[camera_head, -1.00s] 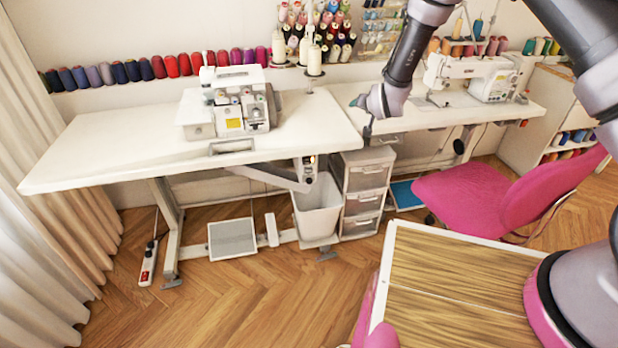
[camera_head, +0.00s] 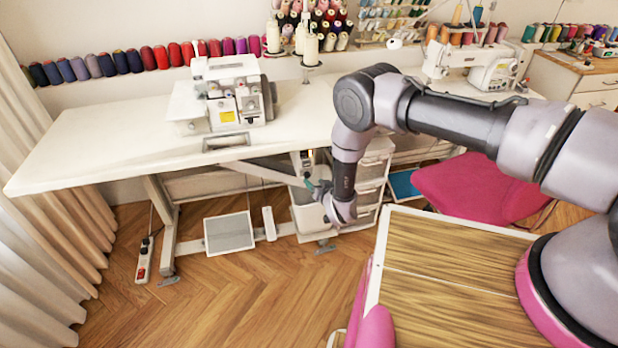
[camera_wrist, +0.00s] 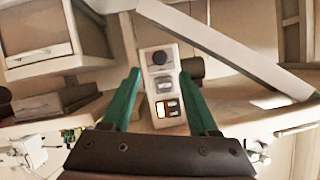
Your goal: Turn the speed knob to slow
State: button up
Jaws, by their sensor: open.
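A small pale control box (camera_head: 303,158) hangs under the front edge of the left sewing table. In the wrist view, its panel (camera_wrist: 147,72) carries a round black knob (camera_wrist: 159,57), a grey part (camera_wrist: 164,92) in the middle and a lit orange-and-dark switch (camera_wrist: 160,109). No speed marks are readable. My gripper (camera_head: 318,188) is just below and right of the box in the head view. In the wrist view, my gripper's teal fingers (camera_wrist: 160,74) are open and point toward the panel, one each side of it. No touch can be made out.
The white sewing table (camera_head: 90,150) bears an overlock machine (camera_head: 237,110). A pale bin (camera_head: 304,218) and a drawer unit (camera_head: 370,180) stand below, close to my gripper. A pink chair (camera_head: 475,188) is to the right. The wooden floor (camera_head: 240,290) in front is open.

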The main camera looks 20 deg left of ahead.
aim_at(308, 175)
jog(key=x, duration=0.6)
jog(key=shift+w+a+f, duration=0.1)
jog(key=shift+w+a, duration=0.05)
jog(key=shift+w, duration=0.05)
grip_shut()
